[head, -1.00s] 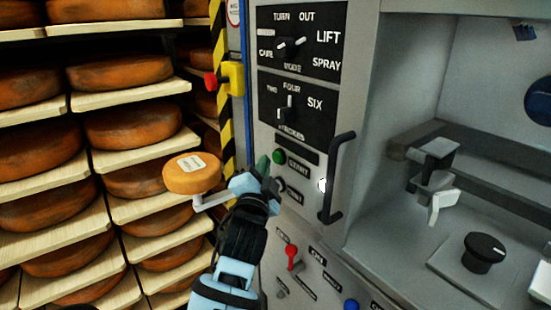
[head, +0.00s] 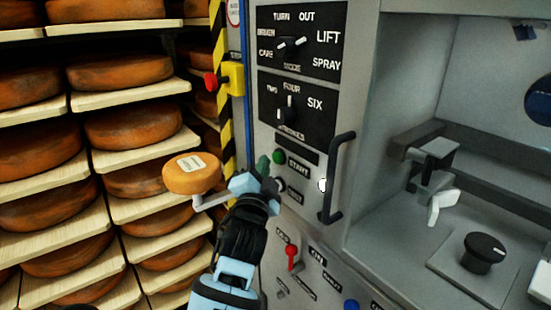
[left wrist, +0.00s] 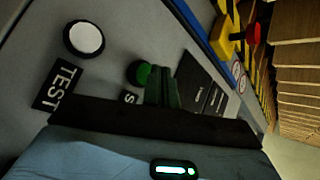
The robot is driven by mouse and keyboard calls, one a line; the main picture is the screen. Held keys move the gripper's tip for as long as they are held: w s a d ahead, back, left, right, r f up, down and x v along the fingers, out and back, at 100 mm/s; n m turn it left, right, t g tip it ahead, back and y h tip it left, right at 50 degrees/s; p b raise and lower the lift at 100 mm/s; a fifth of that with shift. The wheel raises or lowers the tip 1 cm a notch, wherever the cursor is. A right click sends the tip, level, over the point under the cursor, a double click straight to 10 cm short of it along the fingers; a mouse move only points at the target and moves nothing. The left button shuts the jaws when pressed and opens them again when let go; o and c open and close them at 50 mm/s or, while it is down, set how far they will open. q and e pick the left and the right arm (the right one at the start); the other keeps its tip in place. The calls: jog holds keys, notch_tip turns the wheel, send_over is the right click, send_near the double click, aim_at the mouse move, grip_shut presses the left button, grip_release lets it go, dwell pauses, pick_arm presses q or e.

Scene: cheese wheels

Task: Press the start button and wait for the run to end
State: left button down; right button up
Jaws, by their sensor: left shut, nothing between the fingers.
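The green start button (head: 279,157) is on the grey control panel, beside the START label (head: 298,164). It also shows in the left wrist view (left wrist: 139,73), just left of my fingertips. My left gripper (head: 263,166) is shut and empty, its green fingers close below and left of the button in the head view. I cannot tell whether the fingertips touch the panel or the button. A white button (left wrist: 84,38) with a TEST label (left wrist: 59,86) lies further left in the wrist view. My right gripper is not in view.
A black handle (head: 334,178) stands out right of the buttons. A small cheese wheel (head: 191,173) sits on an arm left of my gripper. A red and yellow switch box (head: 231,79) is up left. Shelves of cheese wheels (head: 133,127) fill the left.

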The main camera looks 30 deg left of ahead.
pick_arm(q)
jog(key=shift+w, duration=0.15)
jog(key=shift+w+d, duration=0.15)
jog(key=shift+w, duration=0.1)
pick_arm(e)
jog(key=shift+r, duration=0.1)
